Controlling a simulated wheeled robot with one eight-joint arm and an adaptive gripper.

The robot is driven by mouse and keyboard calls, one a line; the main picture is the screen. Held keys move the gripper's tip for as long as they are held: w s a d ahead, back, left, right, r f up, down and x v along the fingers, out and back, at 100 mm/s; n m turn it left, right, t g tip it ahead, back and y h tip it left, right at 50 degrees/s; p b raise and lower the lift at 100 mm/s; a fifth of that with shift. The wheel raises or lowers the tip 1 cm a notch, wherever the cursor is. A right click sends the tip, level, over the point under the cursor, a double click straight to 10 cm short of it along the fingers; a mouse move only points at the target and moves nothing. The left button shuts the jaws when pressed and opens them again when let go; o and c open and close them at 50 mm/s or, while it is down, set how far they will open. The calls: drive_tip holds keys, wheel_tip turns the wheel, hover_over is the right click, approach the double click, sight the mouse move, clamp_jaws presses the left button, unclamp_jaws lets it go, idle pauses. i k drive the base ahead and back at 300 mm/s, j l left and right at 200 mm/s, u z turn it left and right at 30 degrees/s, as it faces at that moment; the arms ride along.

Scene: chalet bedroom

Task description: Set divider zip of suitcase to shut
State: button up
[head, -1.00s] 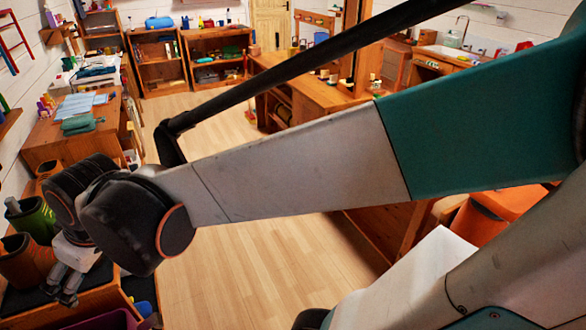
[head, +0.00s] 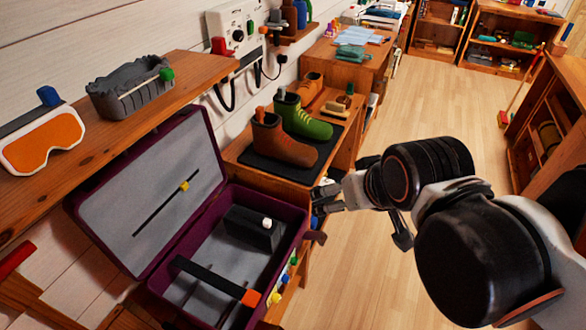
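The purple suitcase (head: 292,236) stands open at the left in the head view, its grey-lined lid leaning back. A dark slanting line, which looks like the divider zip (head: 160,211), runs across the lid lining. A yellow pull (head: 185,186) sits on it near its upper right end. I cannot tell whether the zip's edges are parted. My gripper (head: 316,201) is right of the suitcase, apart from the lid and the pull. Its small fingers look spread and empty.
Inside the suitcase are a dark block with a white knob (head: 266,223) and a black bar with an orange end (head: 250,297). A wooden shelf (head: 190,75) with goggles (head: 42,140) and a grey tray (head: 130,92) overhangs the lid. Boots (head: 282,142) stand behind.

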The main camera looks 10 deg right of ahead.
sight(185, 185)
drive_tip(key=u, duration=1.15)
